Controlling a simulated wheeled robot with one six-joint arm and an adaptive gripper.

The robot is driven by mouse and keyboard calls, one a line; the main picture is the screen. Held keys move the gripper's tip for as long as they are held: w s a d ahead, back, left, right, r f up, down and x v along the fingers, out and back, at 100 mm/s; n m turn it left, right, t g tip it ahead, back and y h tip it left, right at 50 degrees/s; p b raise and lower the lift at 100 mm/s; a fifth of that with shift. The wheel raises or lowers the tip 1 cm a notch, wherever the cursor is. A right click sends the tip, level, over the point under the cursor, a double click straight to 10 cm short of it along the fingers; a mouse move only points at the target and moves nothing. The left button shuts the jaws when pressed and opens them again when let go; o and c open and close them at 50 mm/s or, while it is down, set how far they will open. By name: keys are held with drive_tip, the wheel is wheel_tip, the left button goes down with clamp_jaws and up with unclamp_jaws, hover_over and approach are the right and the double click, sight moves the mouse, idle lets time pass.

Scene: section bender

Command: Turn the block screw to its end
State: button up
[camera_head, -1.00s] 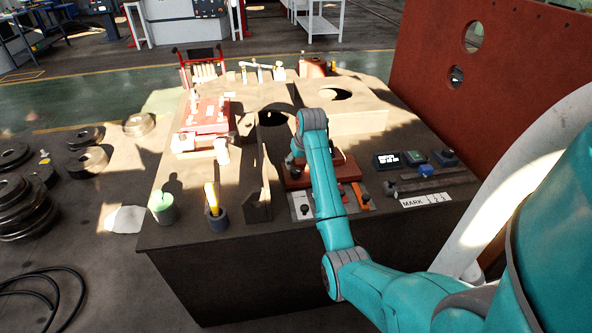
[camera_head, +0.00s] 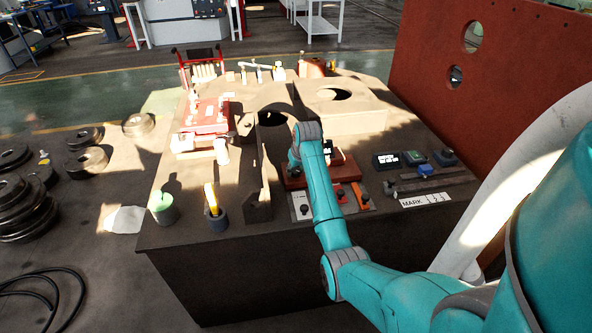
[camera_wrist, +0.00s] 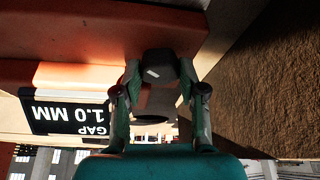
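The block screw (camera_wrist: 158,65) is a dark knob with a white mark, seen in the wrist view against a red-orange block (camera_wrist: 100,45). The fingertips of my gripper (camera_wrist: 159,72) stand on either side of the knob, close to it. I cannot tell whether both fingers touch it. A black display (camera_wrist: 80,115) on the block reads "GAP 1.0 MM", upside down in this view. In the head view my arm hides the screw and most of my gripper; the red-brown block (camera_head: 345,170) shows on both sides of the arm.
A rough brown wall (camera_wrist: 260,80) stands close at the right of the wrist view. In the head view, a panel with dark knobs (camera_head: 303,208), small devices (camera_head: 386,160), a green cup (camera_head: 163,207) and a dark holder (camera_head: 216,219) stand on the bench (camera_head: 200,255). A tall red plate (camera_head: 500,80) rises at right.

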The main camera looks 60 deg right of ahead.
drive_tip(key=shift+w+m+g+h, duration=0.1)
drive_tip(key=shift+m+g+h, duration=0.5)
drive_tip(key=shift+m, duration=1.5)
drive_tip(key=shift+c, duration=0.3)
drive_tip(key=o, duration=1.1)
drive_tip(key=shift+o, duration=0.2)
drive_tip(key=v, duration=1.2)
